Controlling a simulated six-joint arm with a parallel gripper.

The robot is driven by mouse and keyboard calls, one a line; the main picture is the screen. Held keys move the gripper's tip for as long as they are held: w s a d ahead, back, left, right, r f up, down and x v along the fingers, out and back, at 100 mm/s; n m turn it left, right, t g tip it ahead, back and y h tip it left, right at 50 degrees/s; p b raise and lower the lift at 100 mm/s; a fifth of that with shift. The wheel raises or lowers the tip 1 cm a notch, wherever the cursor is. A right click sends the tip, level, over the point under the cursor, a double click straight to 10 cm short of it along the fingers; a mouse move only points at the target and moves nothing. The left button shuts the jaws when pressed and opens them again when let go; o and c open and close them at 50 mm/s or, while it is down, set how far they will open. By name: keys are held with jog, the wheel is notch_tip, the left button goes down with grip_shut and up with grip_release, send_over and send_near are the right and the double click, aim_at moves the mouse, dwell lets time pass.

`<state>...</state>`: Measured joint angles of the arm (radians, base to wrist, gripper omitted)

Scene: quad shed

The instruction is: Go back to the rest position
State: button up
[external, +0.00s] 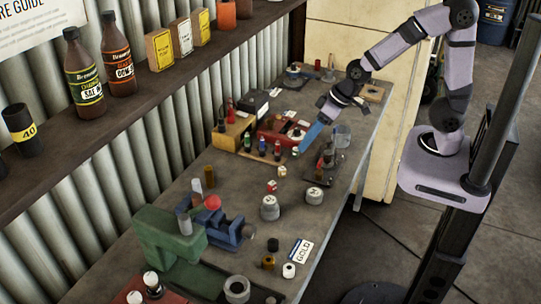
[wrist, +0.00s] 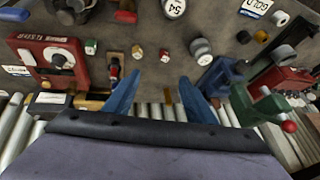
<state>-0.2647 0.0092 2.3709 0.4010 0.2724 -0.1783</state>
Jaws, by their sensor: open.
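My gripper (external: 306,146) is above the far half of the workbench (external: 235,175), pointing down, close to the small bottles and the red device. In the wrist view its two blue fingers (wrist: 158,78) stand wide apart with nothing held between them. The bench top and several small items lie beyond the fingertips in that view. My arm reaches over the bench from the right. How high the fingertips are above the bench is hard to tell.
A red device (external: 283,131) and several small bottles (external: 262,147) stand close to my gripper. Grey weights (external: 270,207), a blue vise (external: 225,232) and a green machine (external: 165,236) are nearer the camera. A shelf (external: 125,105) with bottles runs along the wall.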

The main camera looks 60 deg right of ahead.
jog(key=s+d+m+g+h+p, duration=0.1)
jog(key=s+d+g+h+p, duration=0.3)
jog(key=s+d, duration=1)
jog(key=shift+g+y, duration=0.6)
jog(key=shift+g, duration=0.1)
jog(key=f+b, duration=0.1)
jog(key=b, duration=0.1)
jog(key=s+f+b, duration=0.1)
jog(key=f+b, duration=0.1)
jog(key=a+f+b, duration=0.1)
jog(key=f+b, duration=0.1)
jog(key=shift+s+a, duration=0.1)
jog(key=shift+s, duration=0.05)
